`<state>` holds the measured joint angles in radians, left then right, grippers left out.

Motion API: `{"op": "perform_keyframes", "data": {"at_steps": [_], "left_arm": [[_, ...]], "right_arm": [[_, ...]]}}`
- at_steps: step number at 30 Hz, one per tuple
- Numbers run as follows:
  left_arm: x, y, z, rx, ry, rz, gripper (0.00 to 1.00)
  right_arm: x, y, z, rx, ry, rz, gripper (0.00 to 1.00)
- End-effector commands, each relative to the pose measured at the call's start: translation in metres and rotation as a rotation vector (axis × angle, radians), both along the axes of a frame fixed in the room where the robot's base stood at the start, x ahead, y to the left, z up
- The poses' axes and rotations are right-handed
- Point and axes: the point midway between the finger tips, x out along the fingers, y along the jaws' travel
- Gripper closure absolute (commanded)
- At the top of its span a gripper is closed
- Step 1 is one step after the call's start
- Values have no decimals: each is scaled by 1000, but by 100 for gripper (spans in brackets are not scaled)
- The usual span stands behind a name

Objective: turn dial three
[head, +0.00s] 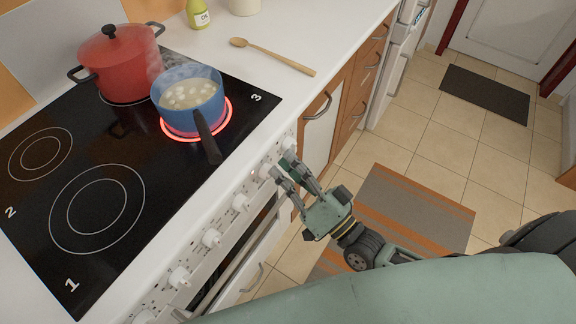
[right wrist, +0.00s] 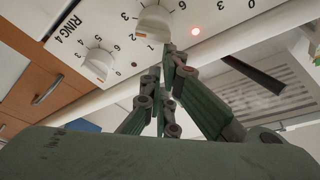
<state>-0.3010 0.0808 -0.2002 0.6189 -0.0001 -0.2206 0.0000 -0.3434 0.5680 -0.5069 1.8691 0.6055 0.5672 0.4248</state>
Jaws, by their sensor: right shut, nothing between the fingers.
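The stove front carries a row of white dials. The dial nearest my right gripper (head: 282,167) is a white knob (head: 266,171). In the right wrist view this knob (right wrist: 153,20) shows at the top, beside a number scale, next to a dial marked RING 4 (right wrist: 98,64). My right gripper is shut and empty. Its fingertips (right wrist: 168,55) are right at the knob's edge; I cannot tell whether they touch it. Ring 3 glows red (head: 166,133) under a blue pot (head: 188,92), and a small red lamp (right wrist: 195,31) is lit on the panel. My left gripper is not in view.
A red lidded pot (head: 119,62) stands on the back ring. The blue pot's dark handle (head: 208,138) reaches toward the stove's front edge. A wooden spoon (head: 275,55) and a green bottle (head: 198,14) are on the counter. A striped rug (head: 415,205) lies on the tiled floor.

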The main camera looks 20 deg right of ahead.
Motion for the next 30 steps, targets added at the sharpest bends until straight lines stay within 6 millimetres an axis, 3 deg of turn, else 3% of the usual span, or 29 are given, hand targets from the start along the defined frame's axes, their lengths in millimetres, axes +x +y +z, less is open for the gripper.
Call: {"op": "perform_keyframes", "data": {"at_steps": [19,30], "left_arm": [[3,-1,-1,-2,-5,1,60],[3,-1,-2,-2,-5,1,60]], "right_arm": [[-3,4,1,-116,-89,0,100],[-8,11,2,-278,-216,1,100]]}}
